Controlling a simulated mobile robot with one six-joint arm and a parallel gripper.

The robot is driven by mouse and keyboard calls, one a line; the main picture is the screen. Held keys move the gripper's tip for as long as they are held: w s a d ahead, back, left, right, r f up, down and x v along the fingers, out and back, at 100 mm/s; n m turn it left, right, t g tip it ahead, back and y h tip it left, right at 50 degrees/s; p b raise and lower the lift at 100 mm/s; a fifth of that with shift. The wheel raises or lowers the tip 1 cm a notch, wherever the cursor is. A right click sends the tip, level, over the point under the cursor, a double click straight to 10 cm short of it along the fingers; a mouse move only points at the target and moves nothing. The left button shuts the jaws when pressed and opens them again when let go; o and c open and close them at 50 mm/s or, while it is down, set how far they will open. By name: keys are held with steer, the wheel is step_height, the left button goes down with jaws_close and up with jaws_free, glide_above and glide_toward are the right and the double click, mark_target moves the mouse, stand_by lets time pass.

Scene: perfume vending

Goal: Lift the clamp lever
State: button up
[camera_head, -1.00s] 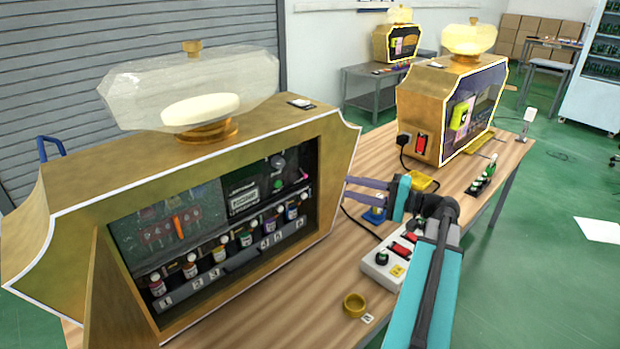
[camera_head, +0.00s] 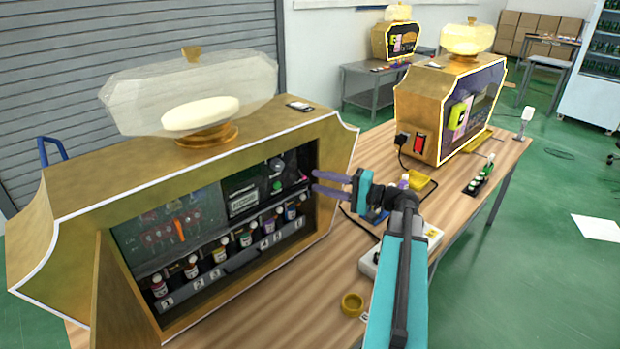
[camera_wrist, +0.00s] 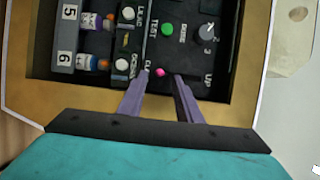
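The clamp lever shows a small pink tip (camera_wrist: 160,72) on the dark panel inside the near gold perfume machine (camera_head: 262,118). A partly hidden label beside it starts with "CL". My gripper (camera_head: 314,181) is at the right side of the machine's opening, pointing into it. In the wrist view, the two purple fingers of my gripper (camera_wrist: 162,80) are apart, with the pink tip between their ends. I cannot tell whether either finger touches it. The lever's shaft is hard to make out.
A green button (camera_wrist: 168,30) and a dark rotary knob (camera_wrist: 207,33) sit on the same panel. Small bottles (camera_head: 247,236) stand in numbered slots below. A white control box (camera_head: 369,264) and a yellow ring (camera_head: 352,304) are on the table.

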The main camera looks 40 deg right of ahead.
mark_target(298, 170)
steer(key=shift+p+x, duration=0.35)
steer(key=shift+x, duration=1.65)
steer(key=shift+c, duration=0.3)
